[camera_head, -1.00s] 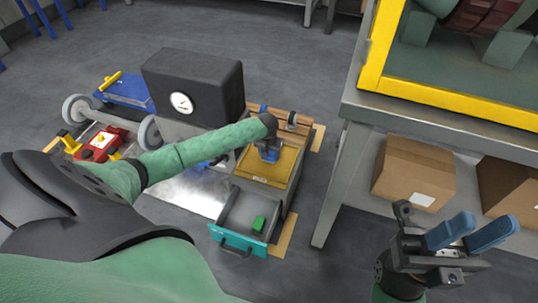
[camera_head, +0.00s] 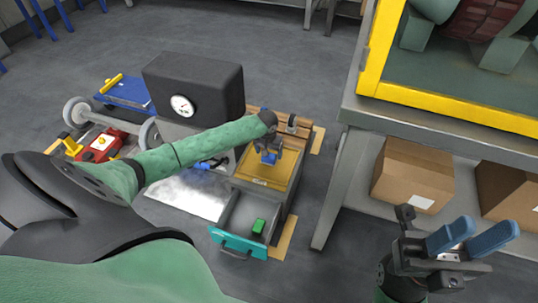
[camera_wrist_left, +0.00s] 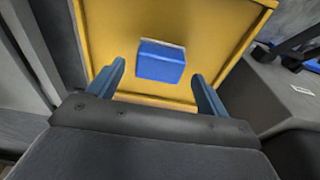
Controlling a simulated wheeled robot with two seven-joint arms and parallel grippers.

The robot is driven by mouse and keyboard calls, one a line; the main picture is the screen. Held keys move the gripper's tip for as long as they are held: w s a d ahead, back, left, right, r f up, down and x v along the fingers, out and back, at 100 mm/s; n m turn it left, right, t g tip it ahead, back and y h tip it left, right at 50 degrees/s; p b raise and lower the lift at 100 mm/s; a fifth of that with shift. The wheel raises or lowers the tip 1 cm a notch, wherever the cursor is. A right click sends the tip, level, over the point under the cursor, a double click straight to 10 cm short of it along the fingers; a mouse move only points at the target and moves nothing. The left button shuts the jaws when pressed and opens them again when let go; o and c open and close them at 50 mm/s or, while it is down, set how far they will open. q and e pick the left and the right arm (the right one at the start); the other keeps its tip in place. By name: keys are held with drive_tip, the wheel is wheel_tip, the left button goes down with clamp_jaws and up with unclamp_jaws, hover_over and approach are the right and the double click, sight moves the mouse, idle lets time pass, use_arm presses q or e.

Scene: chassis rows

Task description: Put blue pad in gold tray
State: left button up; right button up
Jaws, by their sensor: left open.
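The blue pad (camera_wrist_left: 161,62) is a small blue block lying on the floor of the gold tray (camera_wrist_left: 105,25) in the left wrist view. In the head view the gold tray (camera_head: 255,174) sits on the bench, and the blue pad (camera_head: 271,158) shows small inside it under my left gripper (camera_head: 268,149). In the left wrist view my left gripper (camera_wrist_left: 159,72) is open, its two fingers apart on either side of the pad with gaps to it. My right gripper (camera_head: 492,224) is open and empty at the lower right.
A teal-fronted drawer (camera_head: 239,241) stands open in front of the tray, with a green block (camera_head: 258,226) in it. A dark box with a gauge (camera_head: 194,85) stands behind my left arm. A metal table (camera_head: 357,108) with cardboard boxes (camera_head: 413,172) below is at right.

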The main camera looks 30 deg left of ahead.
sight(268, 158)
use_arm(q)
wheel_tip(268, 158, up, 9)
drive_tip(key=s+p, duration=0.1)
drive_tip(key=p, duration=0.1)
drive_tip(key=shift+d, duration=0.2)
drive_tip(key=shift+s, duration=0.1)
idle(0.3)
